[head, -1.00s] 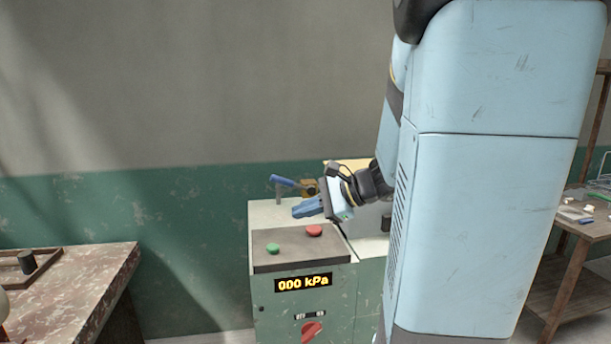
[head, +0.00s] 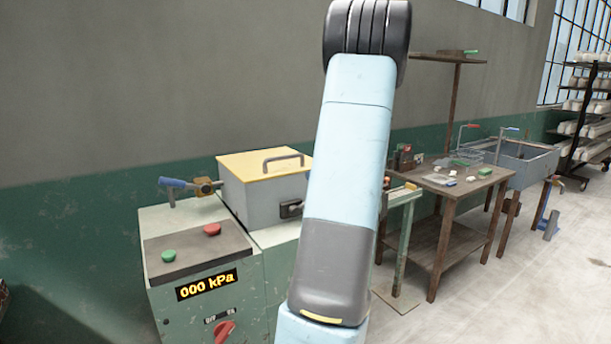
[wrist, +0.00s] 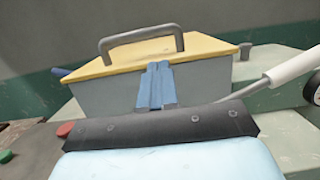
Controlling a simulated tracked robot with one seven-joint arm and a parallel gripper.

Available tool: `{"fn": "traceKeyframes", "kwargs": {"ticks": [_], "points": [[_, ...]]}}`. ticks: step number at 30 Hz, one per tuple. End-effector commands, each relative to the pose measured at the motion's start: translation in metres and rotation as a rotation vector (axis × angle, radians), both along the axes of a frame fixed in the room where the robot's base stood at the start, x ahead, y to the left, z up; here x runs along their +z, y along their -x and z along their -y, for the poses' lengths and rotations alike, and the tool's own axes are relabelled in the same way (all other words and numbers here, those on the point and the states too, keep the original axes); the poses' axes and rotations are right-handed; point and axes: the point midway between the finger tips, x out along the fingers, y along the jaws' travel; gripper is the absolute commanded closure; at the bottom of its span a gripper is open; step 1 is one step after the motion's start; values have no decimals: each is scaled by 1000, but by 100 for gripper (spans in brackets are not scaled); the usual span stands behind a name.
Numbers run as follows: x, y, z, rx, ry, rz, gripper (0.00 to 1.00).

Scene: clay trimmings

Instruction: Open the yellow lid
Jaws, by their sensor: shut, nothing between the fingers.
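The yellow lid (head: 250,163) lies shut on a grey box (head: 265,198) on top of the green machine, with a grey bar handle (head: 283,158) on it. The wrist view shows the lid (wrist: 205,47), its handle (wrist: 140,37) and the box front (wrist: 108,93) close ahead. My gripper (wrist: 158,66) has its blue fingers together, with nothing between them. In that view they overlap the box front and reach the lid's near edge, below the handle. I cannot tell whether they touch.
A blue-handled valve (head: 172,183) stands left of the box. A wooden table (head: 455,185) stands at right.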

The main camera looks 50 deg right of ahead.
Motion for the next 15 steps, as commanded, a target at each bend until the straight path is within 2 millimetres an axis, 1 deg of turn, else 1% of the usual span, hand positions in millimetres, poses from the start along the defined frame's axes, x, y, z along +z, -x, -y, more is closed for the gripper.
{"fn": "traceKeyframes", "kwargs": {"ticks": [9, 15], "points": [[11, -50, 11, 5, 2, 1, 100], [15, -74, 16, 4, 2, 0, 100]]}}
